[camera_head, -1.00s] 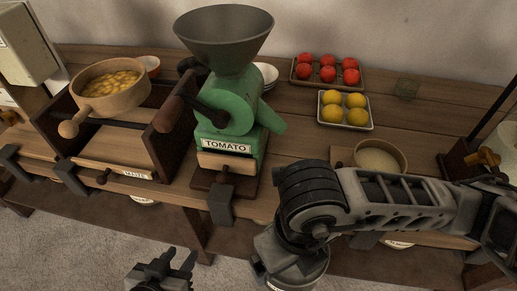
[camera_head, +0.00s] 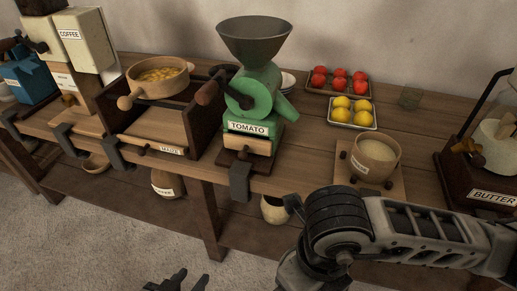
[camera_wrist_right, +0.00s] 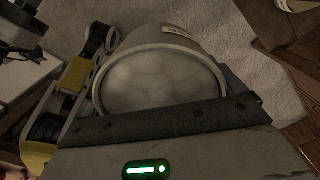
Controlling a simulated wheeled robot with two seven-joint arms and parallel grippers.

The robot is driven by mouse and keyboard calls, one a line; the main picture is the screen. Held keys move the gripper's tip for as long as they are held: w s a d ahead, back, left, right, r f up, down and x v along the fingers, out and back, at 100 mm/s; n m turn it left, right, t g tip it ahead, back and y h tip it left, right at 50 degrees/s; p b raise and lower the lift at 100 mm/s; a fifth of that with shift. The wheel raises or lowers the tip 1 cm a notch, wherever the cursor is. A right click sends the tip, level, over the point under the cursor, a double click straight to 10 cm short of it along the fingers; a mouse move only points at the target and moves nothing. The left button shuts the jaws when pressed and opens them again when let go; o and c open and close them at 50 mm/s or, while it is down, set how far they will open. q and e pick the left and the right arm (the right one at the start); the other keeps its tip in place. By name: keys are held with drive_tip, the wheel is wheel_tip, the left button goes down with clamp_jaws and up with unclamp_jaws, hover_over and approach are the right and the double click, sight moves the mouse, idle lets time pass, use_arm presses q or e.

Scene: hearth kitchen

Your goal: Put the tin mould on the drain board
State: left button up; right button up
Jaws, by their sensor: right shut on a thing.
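In the right wrist view, my right gripper (camera_wrist_right: 165,120) is shut on a round, pale metal vessel (camera_wrist_right: 165,82), which looks like the tin mould. Its wide rim and cloudy grey round face are toward the camera, and a small label shows on its side. In the head view my right arm crosses the lower right and hides most of that gripper and what it holds. My left gripper (camera_head: 178,283) is at the bottom edge, its fingers apart and empty, partly cut off. I cannot make out a drain board in these frames.
The wooden counter carries a green tomato mill (camera_head: 252,103), a wooden pan (camera_head: 158,90), trays of tomatoes (camera_head: 338,92) and lemons (camera_head: 352,124), a bowl (camera_head: 375,170) on a board, and a butter machine (camera_head: 490,190). A lower shelf holds jars (camera_head: 167,184). Floor in front is clear.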

drive_tip(key=shift+w+d+r+n, duration=0.15)
drive_tip(key=shift+w+d+n, duration=0.3)
drive_tip(key=shift+n, duration=0.65)
drive_tip(key=w+d+r+n, duration=0.3)
drive_tip(key=w+d+n, duration=0.2)
drive_tip(key=n, duration=0.8)
drive_tip(key=w+d+r+n, duration=0.3)
drive_tip(key=w+d+n, duration=0.2)
drive_tip(key=n, duration=0.8)
drive_tip(key=shift+w+r+n, duration=0.25)
drive_tip(key=shift+w+n, duration=0.15)
drive_tip(key=shift+w, duration=0.6)
